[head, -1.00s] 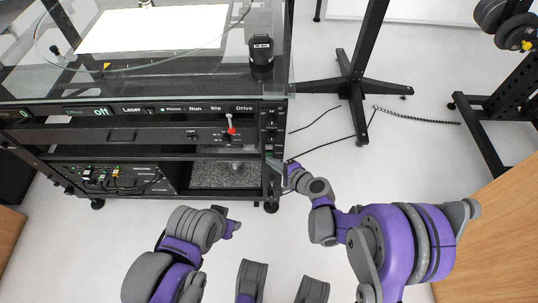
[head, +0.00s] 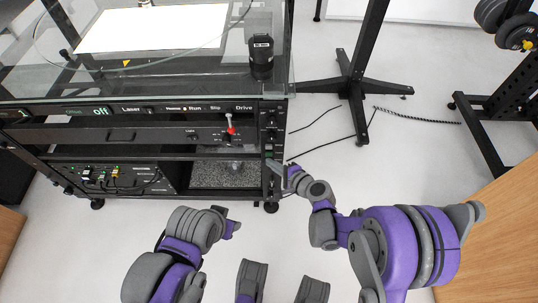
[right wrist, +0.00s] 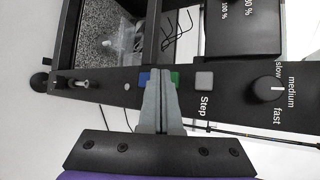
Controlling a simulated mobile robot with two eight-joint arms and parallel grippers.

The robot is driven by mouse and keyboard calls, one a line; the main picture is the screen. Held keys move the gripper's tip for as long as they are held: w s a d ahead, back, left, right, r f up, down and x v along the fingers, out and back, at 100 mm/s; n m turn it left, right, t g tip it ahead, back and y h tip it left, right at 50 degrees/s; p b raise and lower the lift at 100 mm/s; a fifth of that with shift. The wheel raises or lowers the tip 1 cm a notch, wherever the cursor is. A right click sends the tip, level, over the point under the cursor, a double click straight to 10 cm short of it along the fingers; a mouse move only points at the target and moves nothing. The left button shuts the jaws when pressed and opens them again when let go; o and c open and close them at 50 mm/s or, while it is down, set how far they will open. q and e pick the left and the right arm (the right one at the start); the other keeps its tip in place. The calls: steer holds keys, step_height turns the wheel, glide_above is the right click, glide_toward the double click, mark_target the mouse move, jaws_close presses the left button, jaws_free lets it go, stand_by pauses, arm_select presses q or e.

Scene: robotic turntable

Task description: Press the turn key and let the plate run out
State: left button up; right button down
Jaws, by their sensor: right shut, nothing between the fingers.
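The turntable cabinet (head: 130,135) stands at the upper left in the head view. Its round plate lies under the glass top, with a yellow triangle mark (head: 126,63) near its front edge. My right gripper (head: 275,167) is at the cabinet's right front post. In the right wrist view its shut, empty fingers (right wrist: 158,76) are in front of a blue key (right wrist: 144,77) and a green key (right wrist: 175,77), partly hiding both. Whether they touch cannot be told. A grey key (right wrist: 204,80) marked Step is beside them. My left arm is low; its gripper's jaws cannot be made out.
A speed knob (right wrist: 271,89) and a metal peg (right wrist: 80,84) are on the same panel. A red-tipped lever (head: 231,130) is on the cabinet front. A black stand (head: 355,85) and cables are behind on the floor.

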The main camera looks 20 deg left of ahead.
steer(key=shift+s, duration=0.25)
steer(key=shift+s+d+b, duration=0.2)
steer(key=shift+s+d, duration=0.05)
steer(key=shift+s, duration=0.55)
steer(key=shift+s+d+b, duration=0.15)
steer(key=shift+s+d, duration=0.1)
steer(key=shift+s, duration=0.55)
steer(key=shift+s+d+b, duration=0.2)
steer(key=shift+s+d, duration=0.05)
steer(key=shift+s, duration=0.55)
stand_by(4.3)
